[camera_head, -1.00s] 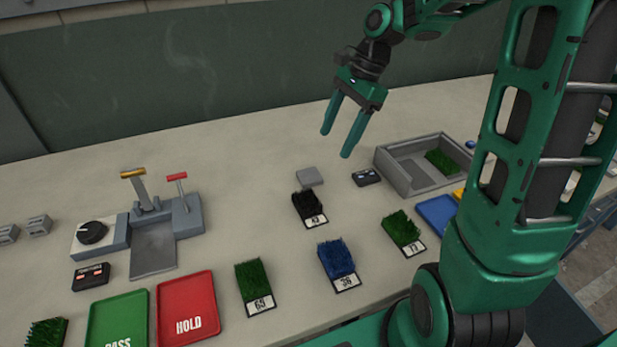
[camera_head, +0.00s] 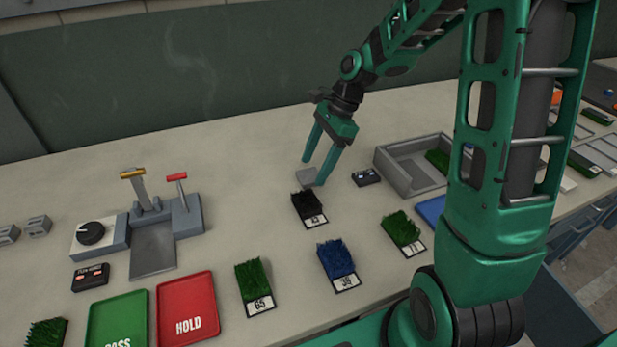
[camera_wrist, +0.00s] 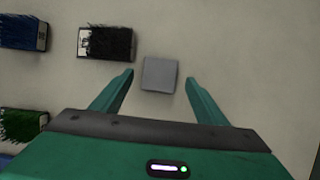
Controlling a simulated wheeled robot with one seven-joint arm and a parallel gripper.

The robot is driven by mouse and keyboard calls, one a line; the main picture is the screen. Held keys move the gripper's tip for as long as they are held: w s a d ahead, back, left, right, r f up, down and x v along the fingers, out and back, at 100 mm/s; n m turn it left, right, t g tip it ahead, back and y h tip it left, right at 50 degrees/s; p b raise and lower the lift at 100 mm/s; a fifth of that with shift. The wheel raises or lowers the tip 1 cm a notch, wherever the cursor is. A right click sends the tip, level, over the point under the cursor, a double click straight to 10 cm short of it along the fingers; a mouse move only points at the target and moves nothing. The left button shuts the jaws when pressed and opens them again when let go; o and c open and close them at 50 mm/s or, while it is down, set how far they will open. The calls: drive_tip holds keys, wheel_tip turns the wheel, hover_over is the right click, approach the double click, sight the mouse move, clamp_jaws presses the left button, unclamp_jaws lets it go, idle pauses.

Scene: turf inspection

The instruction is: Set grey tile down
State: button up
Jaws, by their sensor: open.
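The grey tile (camera_head: 306,177) lies flat on the table just behind the black turf sample. In the wrist view the grey tile (camera_wrist: 159,74) sits between the lines of my two fingers, slightly beyond their tips, and neither finger touches it there. My gripper (camera_head: 313,173) is open and points down at the tile, with a finger to each side in the head view. The right finger hides part of the tile in the head view. My open gripper also shows in the wrist view (camera_wrist: 158,76).
A black turf sample (camera_head: 309,206) stands close in front of the tile. A small dark device (camera_head: 366,177) and a grey open tray (camera_head: 395,175) are to the right. Blue (camera_head: 336,258) and green (camera_head: 403,229) samples lie nearer. The table left of the tile is clear.

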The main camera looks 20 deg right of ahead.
drive_tip(key=shift+x, duration=0.85)
drive_tip(key=c, duration=1.3)
drive_tip(key=shift+r, duration=0.1)
